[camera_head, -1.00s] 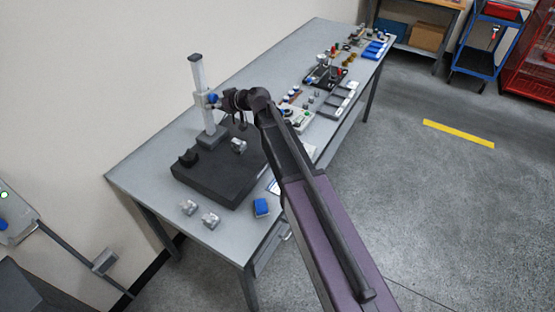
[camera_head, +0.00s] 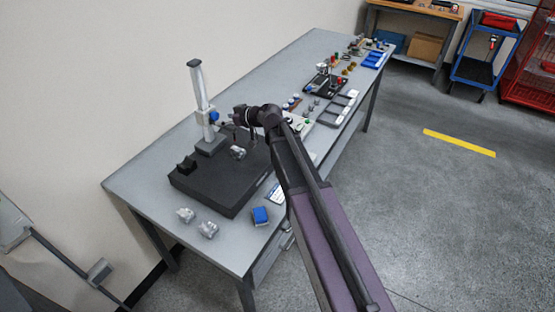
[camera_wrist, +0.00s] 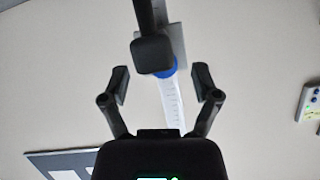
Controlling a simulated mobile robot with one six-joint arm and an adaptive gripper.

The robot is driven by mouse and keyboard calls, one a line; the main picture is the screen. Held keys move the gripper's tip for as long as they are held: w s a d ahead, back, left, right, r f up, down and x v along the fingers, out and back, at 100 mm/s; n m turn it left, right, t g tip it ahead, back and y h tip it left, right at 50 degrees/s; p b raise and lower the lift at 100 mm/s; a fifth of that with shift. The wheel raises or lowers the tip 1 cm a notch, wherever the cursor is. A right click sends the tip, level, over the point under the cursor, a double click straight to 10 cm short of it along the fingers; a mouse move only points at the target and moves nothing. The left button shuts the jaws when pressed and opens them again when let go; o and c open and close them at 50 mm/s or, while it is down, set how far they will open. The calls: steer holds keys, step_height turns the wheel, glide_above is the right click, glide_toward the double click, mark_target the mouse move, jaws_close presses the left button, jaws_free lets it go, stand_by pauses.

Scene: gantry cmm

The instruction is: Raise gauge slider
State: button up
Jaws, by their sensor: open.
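The height gauge's pale upright column (camera_head: 200,88) stands on a dark block at the back left of the bench. Its slider, with a blue knob (camera_head: 214,116), sits partway down the column. My gripper (camera_head: 236,118) is just right of the slider, with a small gap in the head view. In the wrist view my gripper (camera_wrist: 161,82) is open, fingers spread on both sides of the column. The blue knob (camera_wrist: 168,68) lies between and slightly beyond the fingertips, partly hidden by a dark block (camera_wrist: 153,54). The scaled column (camera_wrist: 173,100) runs between the fingers.
The column stands by a black surface plate (camera_head: 212,187), with a small metal part (camera_head: 237,153) on it. Two metal parts (camera_head: 186,215) and a blue block (camera_head: 260,215) lie in front. Trays and small parts fill the bench farther right. A wall stands behind.

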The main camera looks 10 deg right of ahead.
steer(key=p+v, duration=0.3)
steer(key=v, duration=0.6)
steer(key=s+d+f+m+g+h+p, duration=0.1)
steer(key=s+d+f+m+g+h, duration=0.1)
steer(key=s, duration=0.4)
steer(key=s+d+f+m+g+h+p, duration=0.1)
steer(key=s+d+f+m+g+h, duration=0.1)
steer(key=s+d+f+g+h, duration=0.1)
steer(key=shift+s+d+f+m+h, duration=0.4)
steer(key=shift+s+d+f+h, duration=0.3)
steer(key=shift+s+d+f, duration=0.95)
steer(key=shift+s+r, duration=0.35)
steer(key=shift+s, duration=0.25)
steer(key=s+d+f+m+g+h, duration=0.2)
steer(key=s+d+m+h, duration=0.2)
steer(key=s+d, duration=0.4)
steer(key=shift+g+h, duration=0.4)
